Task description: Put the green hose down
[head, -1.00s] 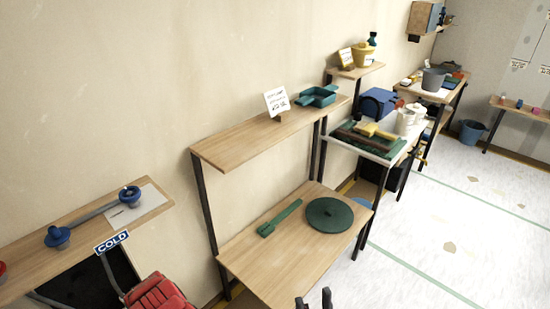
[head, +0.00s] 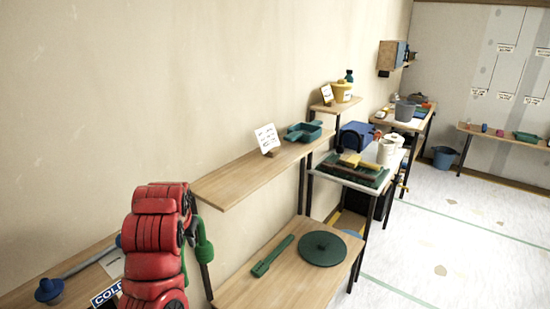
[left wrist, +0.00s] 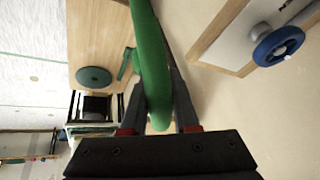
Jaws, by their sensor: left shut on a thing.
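The green hose (head: 203,242) shows as a short piece beside my red left arm in the head view. In the left wrist view the green hose (left wrist: 150,55) runs from the top edge down between the dark fingers of my left gripper (left wrist: 158,100), which is shut on it. The hose is held up in the air near the wall, left of the wooden shelves. Its other end is hidden. My right gripper is out of view.
The upper wooden shelf (head: 225,180) bears a card and a green pan (head: 304,131). The lower shelf (head: 235,291) bears a green disc (head: 323,248) and a green flat tool (head: 272,256), with bare wood around them. A blue valve wheel (left wrist: 278,46) is at the wrist view's right.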

